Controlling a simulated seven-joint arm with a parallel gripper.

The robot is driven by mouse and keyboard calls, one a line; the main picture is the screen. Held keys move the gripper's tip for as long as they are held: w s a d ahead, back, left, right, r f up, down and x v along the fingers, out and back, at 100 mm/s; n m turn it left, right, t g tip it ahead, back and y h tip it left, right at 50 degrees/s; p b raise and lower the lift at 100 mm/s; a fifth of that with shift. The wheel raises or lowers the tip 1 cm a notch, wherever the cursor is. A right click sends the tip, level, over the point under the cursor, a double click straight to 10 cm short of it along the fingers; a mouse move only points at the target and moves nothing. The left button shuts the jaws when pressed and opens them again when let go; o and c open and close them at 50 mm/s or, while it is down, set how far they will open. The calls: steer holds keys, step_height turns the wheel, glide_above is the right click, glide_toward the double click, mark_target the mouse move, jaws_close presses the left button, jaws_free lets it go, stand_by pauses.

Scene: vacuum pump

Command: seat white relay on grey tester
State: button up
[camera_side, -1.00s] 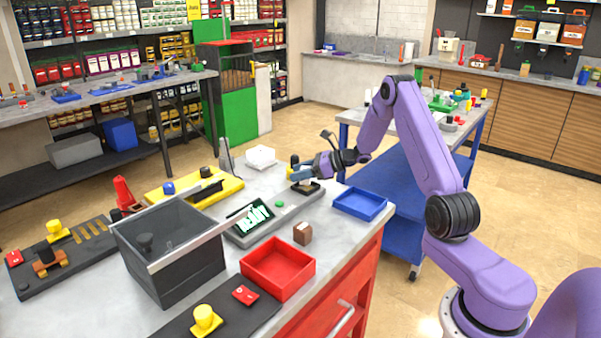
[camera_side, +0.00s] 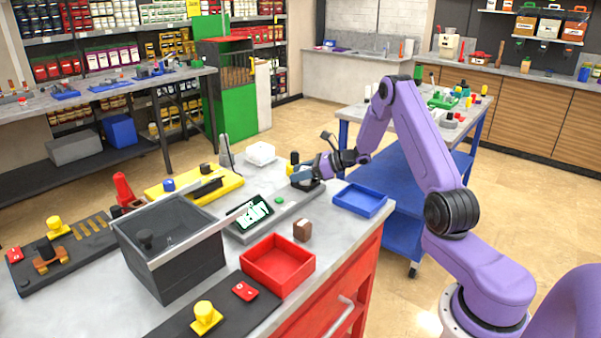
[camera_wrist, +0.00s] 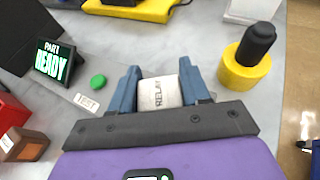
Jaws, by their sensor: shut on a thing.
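The white relay (camera_wrist: 165,92), marked RELAY, is between the two blue fingers of my gripper (camera_wrist: 167,90) in the wrist view. My gripper is shut on it. The grey tester (camera_side: 283,212) lies on the bench in the side view, with a tilted screen (camera_wrist: 54,61) reading PART READY and a green button (camera_wrist: 98,81). In the side view my gripper (camera_side: 303,178) is low at the tester's far right end, right over its dark socket. The fingers hide the relay and most of the socket there, so I cannot tell if the relay is fully down.
A yellow-based black knob (camera_wrist: 247,57) stands close to the right of my fingers in the wrist view. A blue tray (camera_side: 360,200), a brown block (camera_side: 302,231), a red tray (camera_side: 277,265) and a dark grey bin (camera_side: 172,250) share the bench. A white block (camera_side: 261,154) stands behind.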

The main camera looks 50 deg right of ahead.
steer(key=shift+f, duration=0.35)
stand_by(0.8)
steer(key=o, duration=1.1)
steer(key=shift+r, duration=0.15)
steer(key=shift+r, duration=4.35)
